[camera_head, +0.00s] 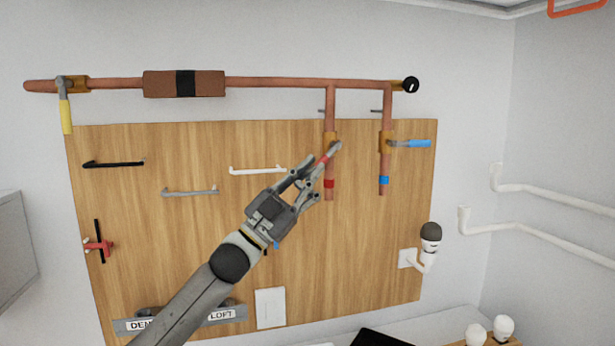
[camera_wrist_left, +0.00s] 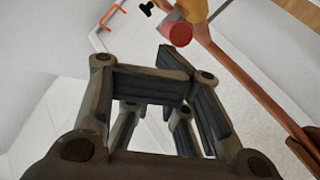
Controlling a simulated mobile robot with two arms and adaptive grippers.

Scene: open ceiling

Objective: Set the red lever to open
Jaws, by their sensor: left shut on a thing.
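The red lever (camera_head: 323,161) sits on the brass valve (camera_head: 330,139) of the left vertical copper pipe. It is tilted, running from its grey end at the valve down to the left. In the left wrist view the fingers (camera_wrist_left: 165,92) fill the middle, and a brass fitting and pipe (camera_wrist_left: 255,92) show at the upper right. A round red end (camera_wrist_left: 180,35) there may be the lever or a pipe band. My right gripper is not in view.
A blue lever (camera_head: 418,144) points right on the neighbouring pipe. A yellow lever (camera_head: 66,115) hangs down at the far left. White (camera_head: 258,170), grey and black handles are fixed on the wooden board (camera_head: 380,260). White wall pipes (camera_head: 550,190) run at the right.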

